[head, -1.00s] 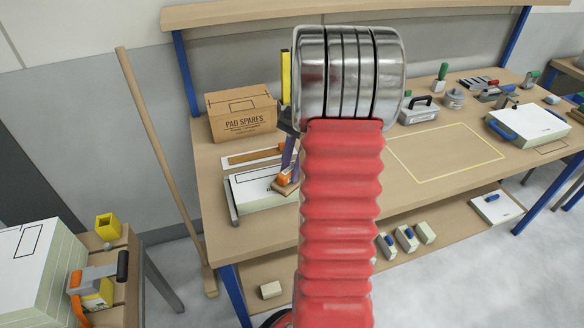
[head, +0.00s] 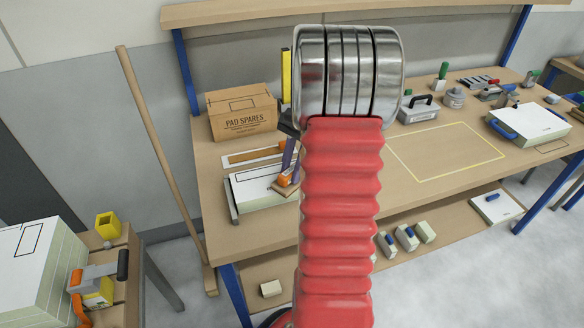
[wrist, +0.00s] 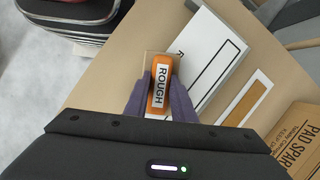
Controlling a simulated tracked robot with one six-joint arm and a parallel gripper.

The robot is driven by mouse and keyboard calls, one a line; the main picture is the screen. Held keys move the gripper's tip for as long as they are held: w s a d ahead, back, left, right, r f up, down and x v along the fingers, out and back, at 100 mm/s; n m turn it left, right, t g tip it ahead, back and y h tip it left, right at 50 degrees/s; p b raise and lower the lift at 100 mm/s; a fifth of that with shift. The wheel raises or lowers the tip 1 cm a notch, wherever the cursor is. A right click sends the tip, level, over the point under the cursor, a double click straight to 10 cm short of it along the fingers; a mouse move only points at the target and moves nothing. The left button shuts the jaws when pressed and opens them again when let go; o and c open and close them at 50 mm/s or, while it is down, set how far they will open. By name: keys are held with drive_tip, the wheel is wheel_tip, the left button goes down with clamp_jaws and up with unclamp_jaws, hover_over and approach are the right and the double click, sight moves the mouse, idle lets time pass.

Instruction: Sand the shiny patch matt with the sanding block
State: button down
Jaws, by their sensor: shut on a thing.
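My gripper (wrist: 160,98), with purple fingers, is shut on an orange sanding block (wrist: 161,82) labelled ROUGH, with a tan sole. In the head view the block (head: 286,182) is at the right end of the visible part of a white panel (head: 250,196), partly hidden by my arm. The panel also shows in the wrist view (wrist: 194,48), with a black outline on its top. The block's sole overlaps the panel's edge there; I cannot tell whether it touches. I cannot make out a shiny patch inside the outline.
A PAD SPARES carton (head: 242,112) and a white card with a tan strip (head: 253,157) lie behind the panel. A yellow-outlined area (head: 445,152) of the bench is empty. Tools and another panel (head: 528,122) are at the right. A broom (head: 160,150) leans at the left.

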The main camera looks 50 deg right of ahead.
drive_tip(key=shift+d+f, duration=0.1)
drive_tip(key=shift+s+d, duration=0.5)
drive_tip(key=shift+d, duration=0.3)
drive_tip(key=shift+s+d+f, duration=0.1)
drive_tip(key=shift+s+d, duration=0.4)
drive_tip(key=shift+d, duration=0.4)
drive_tip(key=shift+d, duration=0.1)
drive_tip(key=shift+s+d, duration=0.35)
drive_tip(key=shift+d, duration=0.05)
